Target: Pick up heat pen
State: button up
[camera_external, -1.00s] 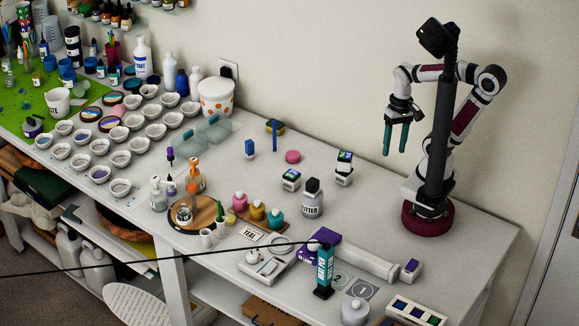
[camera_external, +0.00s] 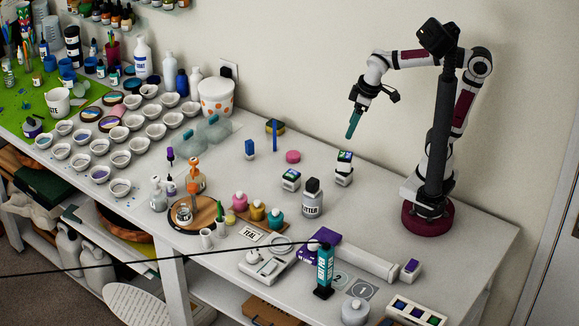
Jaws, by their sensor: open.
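A teal upright tool with a black foot, which looks like the heat pen (camera_external: 325,266), stands near the front edge of the table. Pale lettering runs down its side, too small to read. A thin black line, like a cord, runs from its top to the left edge of the picture. My gripper (camera_external: 354,125) is open and empty, high above the back of the table. Its teal fingers point down and left and overlap in this view, so the gap between them is hidden. It is well above and behind the tool, touching nothing.
A purple box (camera_external: 316,244) and a long white box (camera_external: 366,261) lie close behind the tool. A white jar (camera_external: 355,311) and a small white scale (camera_external: 264,266) stand beside it. A grey bottle (camera_external: 312,198) stands mid-table. The table's right part is mostly clear.

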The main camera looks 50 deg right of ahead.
jog(key=a+f+n+h, duration=0.2)
jog(key=a+n+h, duration=0.1)
jog(key=a+n, duration=0.65)
jog(key=n+t, duration=1)
jog(key=n, duration=1.1)
send_near(319, 255)
jog(key=shift+y, duration=0.3)
jog(key=x, duration=0.4)
jog(key=d+f+x, duration=0.1)
jog(key=x, duration=0.3)
jog(key=d+x, duration=0.1)
jog(key=x, duration=0.3)
jog(key=shift+s+f, duration=0.2)
jog(key=shift+s, duration=0.05)
jog(key=shift+w+f, duration=0.1)
jog(key=shift+w, duration=0.1)
grip_shut()
